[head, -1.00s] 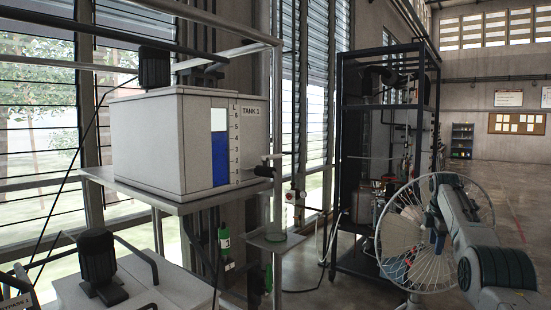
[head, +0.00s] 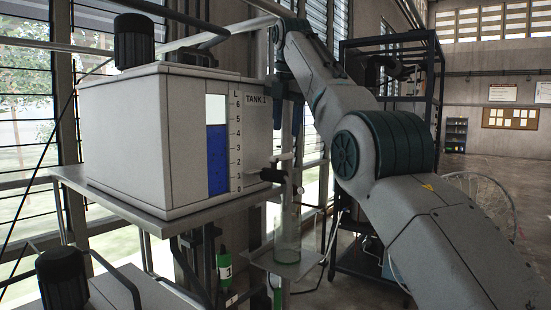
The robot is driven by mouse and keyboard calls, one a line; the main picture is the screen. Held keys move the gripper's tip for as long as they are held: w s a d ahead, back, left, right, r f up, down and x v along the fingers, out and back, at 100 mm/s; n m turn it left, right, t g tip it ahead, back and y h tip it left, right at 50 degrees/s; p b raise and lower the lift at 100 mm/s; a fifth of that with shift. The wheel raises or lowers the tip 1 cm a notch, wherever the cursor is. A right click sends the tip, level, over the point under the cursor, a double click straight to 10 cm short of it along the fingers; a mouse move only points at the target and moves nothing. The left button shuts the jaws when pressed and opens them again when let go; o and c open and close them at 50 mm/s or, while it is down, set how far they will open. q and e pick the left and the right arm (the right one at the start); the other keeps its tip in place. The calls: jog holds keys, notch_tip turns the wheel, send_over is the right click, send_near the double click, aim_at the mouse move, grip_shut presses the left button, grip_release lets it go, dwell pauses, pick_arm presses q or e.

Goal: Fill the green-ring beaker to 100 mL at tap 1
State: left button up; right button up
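The clear beaker (head: 287,225) is a tall glass cylinder with a faint green ring near its base. It stands upright on a small shelf (head: 262,262) below tap 1 (head: 271,175), a dark spout on the front of Tank 1 (head: 130,140). I cannot make out any liquid in the beaker. My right gripper (head: 287,125) points down above and behind the tap, apart from the beaker. Its two dark fingers are spread with nothing visible between them. My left gripper is not in view.
A green-handled item marked 1 (head: 225,265) hangs left of the shelf. A dark metal rack (head: 435,90) stands behind my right arm. A white wire fan guard (head: 485,195) shows at the right. A dark motor (head: 62,280) is at lower left.

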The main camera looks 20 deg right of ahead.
aim_at(286, 154)
jog(key=shift+a+r, duration=0.15)
jog(key=shift+a, duration=0.05)
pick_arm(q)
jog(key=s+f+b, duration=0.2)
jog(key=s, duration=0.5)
pick_arm(e)
jog(key=f, duration=0.4)
jog(key=shift+s+d+b, duration=0.1)
jog(key=shift+s+b, duration=0.25)
jog(key=shift+b, duration=0.05)
jog(key=b+x, duration=0.1)
jog(key=x, duration=0.2)
jog(key=shift+w+d+f+b, duration=0.15)
jog(key=shift+w+f+b, duration=0.05)
jog(key=shift+b, duration=0.2)
jog(key=shift+s+r, duration=0.15)
jog(key=shift+r, duration=0.1)
jog(key=shift+f, duration=0.7)
jog(key=shift+w+f+b, duration=0.25)
jog(key=shift+w+b, duration=0.05)
jog(key=shift+r, duration=0.1)
jog(key=c, duration=0.7)
grip_shut()
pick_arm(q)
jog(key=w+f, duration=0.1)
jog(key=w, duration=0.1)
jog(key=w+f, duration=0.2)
